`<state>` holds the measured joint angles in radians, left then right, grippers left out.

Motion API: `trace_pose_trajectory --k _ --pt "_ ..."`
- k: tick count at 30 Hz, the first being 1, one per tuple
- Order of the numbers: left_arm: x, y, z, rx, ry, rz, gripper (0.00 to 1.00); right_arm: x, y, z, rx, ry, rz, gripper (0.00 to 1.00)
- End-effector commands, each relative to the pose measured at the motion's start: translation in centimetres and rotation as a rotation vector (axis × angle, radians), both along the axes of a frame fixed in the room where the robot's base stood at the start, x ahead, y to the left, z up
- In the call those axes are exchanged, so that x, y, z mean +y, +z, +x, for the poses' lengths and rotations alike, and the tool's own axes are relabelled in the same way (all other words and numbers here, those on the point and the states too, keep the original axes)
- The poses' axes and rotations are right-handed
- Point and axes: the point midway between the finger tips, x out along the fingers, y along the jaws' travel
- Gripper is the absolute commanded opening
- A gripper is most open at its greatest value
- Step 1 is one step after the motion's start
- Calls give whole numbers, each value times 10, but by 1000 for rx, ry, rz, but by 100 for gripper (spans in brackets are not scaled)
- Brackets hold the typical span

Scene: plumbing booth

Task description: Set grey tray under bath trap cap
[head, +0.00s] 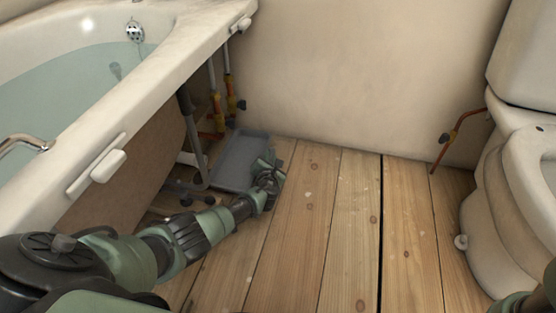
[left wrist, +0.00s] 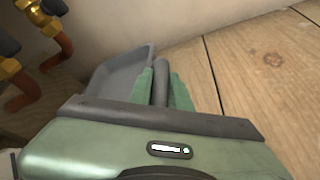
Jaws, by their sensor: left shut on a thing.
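The grey tray (head: 240,158) lies at the far end of the bath, on or just above the floorboards, beside the copper pipes. My left gripper (head: 268,168) is shut on the tray's right edge. In the left wrist view the two green fingers (left wrist: 162,86) close on the tray's rim, and the tray (left wrist: 120,72) extends to the left. A grey waste pipe (head: 190,135) comes down at the open end of the bath, left of the tray. I cannot make out the bath trap cap clearly. My right gripper is not in view.
The bath (head: 150,75) and its brown side panel (head: 130,165) stand on the left. Copper pipes with valves (head: 218,105) rise near the tray. A toilet (head: 510,190) stands at right. The floorboards (head: 345,230) between are clear.

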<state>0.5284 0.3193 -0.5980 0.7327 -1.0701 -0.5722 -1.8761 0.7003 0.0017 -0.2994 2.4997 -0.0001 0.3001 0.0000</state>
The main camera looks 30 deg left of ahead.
Motion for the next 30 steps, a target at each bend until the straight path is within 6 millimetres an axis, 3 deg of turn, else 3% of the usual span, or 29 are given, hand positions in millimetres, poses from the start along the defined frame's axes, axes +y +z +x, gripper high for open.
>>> trace_pose_trajectory --k 22,30 --pt "72 -6 -17 -1 0 3 0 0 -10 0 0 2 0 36" --pt "69 -23 -16 -1 -1 1 0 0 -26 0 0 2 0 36"
